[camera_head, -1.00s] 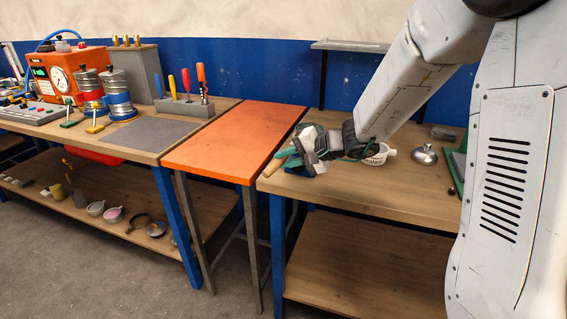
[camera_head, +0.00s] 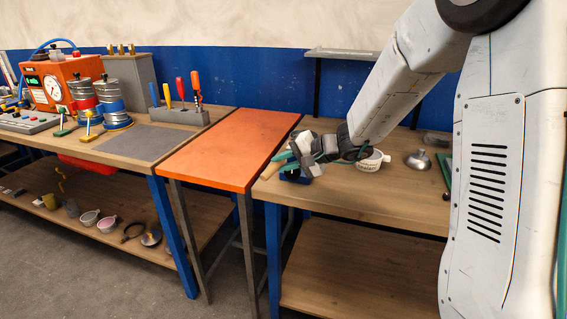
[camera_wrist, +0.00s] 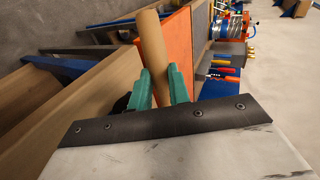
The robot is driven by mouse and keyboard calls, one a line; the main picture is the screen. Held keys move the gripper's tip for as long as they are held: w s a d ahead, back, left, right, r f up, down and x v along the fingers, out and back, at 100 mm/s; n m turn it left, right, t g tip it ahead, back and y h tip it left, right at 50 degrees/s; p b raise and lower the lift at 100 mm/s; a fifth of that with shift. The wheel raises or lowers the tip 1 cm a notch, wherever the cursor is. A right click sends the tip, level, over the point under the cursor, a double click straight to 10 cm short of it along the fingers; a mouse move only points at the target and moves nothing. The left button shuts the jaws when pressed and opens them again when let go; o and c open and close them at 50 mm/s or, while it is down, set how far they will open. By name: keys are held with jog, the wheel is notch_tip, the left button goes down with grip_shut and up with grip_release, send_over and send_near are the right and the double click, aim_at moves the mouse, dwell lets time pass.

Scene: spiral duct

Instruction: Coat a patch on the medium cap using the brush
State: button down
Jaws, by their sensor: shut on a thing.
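My gripper (camera_head: 291,158) is over the left end of the right wooden bench, shut on a wooden handle, which I take to be the brush (camera_head: 270,171). In the wrist view the handle (camera_wrist: 152,48) stands between the green fingertips (camera_wrist: 163,88); no bristles show. A white tub with a printed label (camera_head: 372,159) stands to the right of the gripper, partly behind my arm. A grey metal domed piece (camera_head: 418,160) stands farther right. I cannot tell whether it is the medium cap. Small dark round pieces (camera_head: 151,238) lie on the left lower shelf.
A blue object (camera_head: 294,178) sits just under my gripper. An orange table (camera_head: 232,146) joins the two benches and is clear. A wall shelf (camera_head: 342,54) is behind my arm.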

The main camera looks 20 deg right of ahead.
aim_at(272, 173)
jog(key=shift+w+d, duration=0.45)
jog(key=shift+w, duration=0.25)
jog(key=shift+s+f, duration=0.15)
jog(key=shift+f, duration=1.9)
jog(key=r, duration=0.4)
jog(key=shift+s+d, duration=0.1)
jog(key=shift+d, duration=0.1)
jog(key=shift+f, duration=2.05)
jog(key=shift+r, duration=2.1)
jog(key=shift+s+a, duration=0.55)
jog(key=shift+s, duration=0.3)
jog(key=shift+s+a, duration=0.55)
jog(key=shift+s, duration=0.25)
jog(key=shift+s+a, duration=0.55)
jog(key=shift+s, duration=0.3)
